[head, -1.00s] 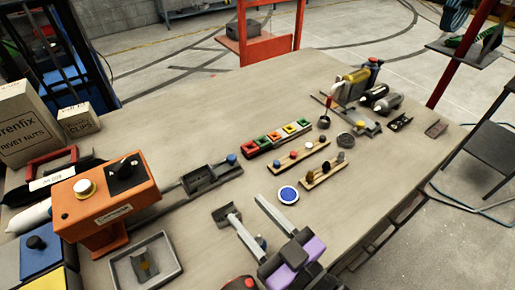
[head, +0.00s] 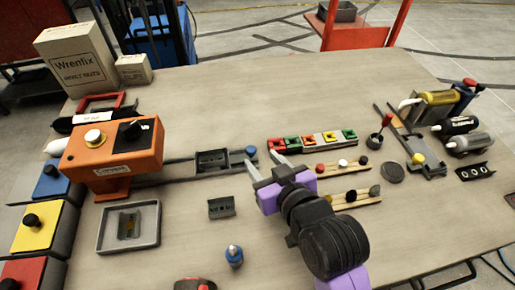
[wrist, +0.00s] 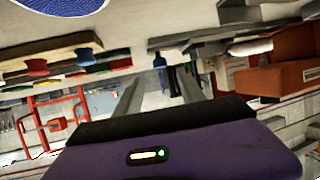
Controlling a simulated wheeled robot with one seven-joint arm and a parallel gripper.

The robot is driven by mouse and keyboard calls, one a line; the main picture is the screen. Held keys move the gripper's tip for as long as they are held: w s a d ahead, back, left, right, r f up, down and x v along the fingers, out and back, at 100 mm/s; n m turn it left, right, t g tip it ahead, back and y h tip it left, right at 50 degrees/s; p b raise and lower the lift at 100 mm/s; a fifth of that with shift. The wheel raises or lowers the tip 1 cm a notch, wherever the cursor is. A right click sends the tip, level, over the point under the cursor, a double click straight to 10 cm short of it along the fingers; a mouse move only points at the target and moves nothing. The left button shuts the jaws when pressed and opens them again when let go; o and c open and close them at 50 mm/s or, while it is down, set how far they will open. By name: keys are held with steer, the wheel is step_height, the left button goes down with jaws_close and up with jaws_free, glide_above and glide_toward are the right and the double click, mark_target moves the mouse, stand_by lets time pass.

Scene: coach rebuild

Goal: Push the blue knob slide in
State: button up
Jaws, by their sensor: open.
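The slide's blue knob (head: 251,151) stands upright at the right end of a grey rail, right of a dark open carriage (head: 212,161). The rail runs left to the orange box (head: 113,158). My gripper (head: 265,162) is open and empty, its two pale fingers pointing at the rail's right end. The left fingertip appears just in front of the knob; I cannot tell whether they touch. In the wrist view, which looks upside down, the blue knob (wrist: 160,62) shows between the fingers (wrist: 160,90), apparently some way beyond them.
A row of coloured blocks (head: 310,141) and wooden strips with knobs (head: 343,166) lie close right of my gripper. A small dark bracket (head: 221,207) and a blue-topped bottle (head: 234,255) stand to the left and front.

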mark_target(251, 149)
steer(key=shift+x, duration=3.2)
jaws_close()
steer(key=shift+s, duration=0.1)
